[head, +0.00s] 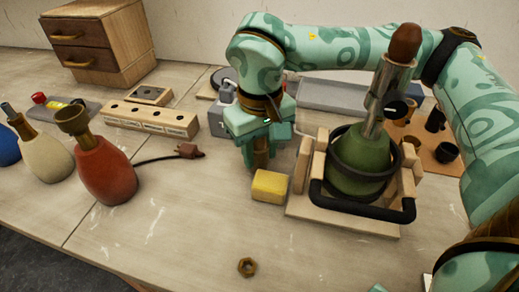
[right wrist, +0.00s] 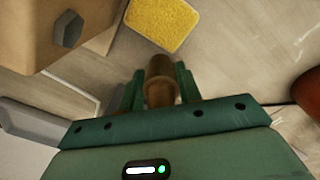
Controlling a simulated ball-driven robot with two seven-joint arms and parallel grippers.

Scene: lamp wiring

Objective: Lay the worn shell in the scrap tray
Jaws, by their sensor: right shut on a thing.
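My right gripper (head: 255,138) is shut on a brown, brass-like cylinder, which looks like the worn shell (head: 261,157). The gripper points down over the bench, left of the wooden cradle. In the right wrist view the shell (right wrist: 160,85) sits between the two green fingers (right wrist: 160,92). A long grey tray (head: 335,95), perhaps the scrap tray, lies at the back behind my right arm and is partly hidden. My left gripper is not in view.
A green lamp base (head: 358,165) stands in a wooden cradle (head: 345,222) with a black bar. A yellow sponge-like block (head: 270,187) sits just in front of the gripper. A red lamp base (head: 105,170) with a cord stands left. A nut (head: 247,267) lies on clear bench in front.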

